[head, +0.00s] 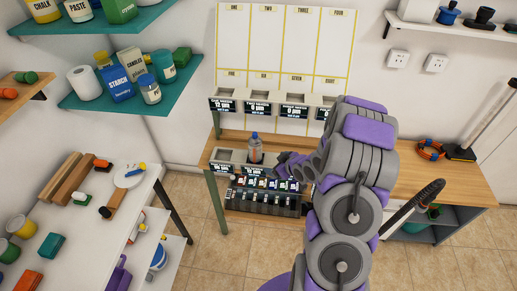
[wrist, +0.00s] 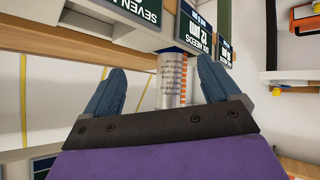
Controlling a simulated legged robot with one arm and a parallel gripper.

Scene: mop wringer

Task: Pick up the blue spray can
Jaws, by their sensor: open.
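The likely blue spray can (head: 255,149) stands upright at the grey dispenser on the wooden bench in the head view, with a bluish body and orange marking. In the wrist view a pale cylinder with a blue rim and printed text (wrist: 171,82) shows between the fingers, and it looks like the same can. My gripper (wrist: 160,68) is open, with one blue finger on each side of the can and visible gaps. In the head view my gripper (head: 284,161) is just right of the can, partly hidden by my arm.
Grey dispenser boxes with labels (head: 240,105) stand behind the can. A row of small dark slots (head: 262,198) lies below it. Teal shelves (head: 135,88) with boxes hang at left. A white table (head: 75,235) with blocks is at lower left. The bench's right side holds an orange ring (head: 431,150).

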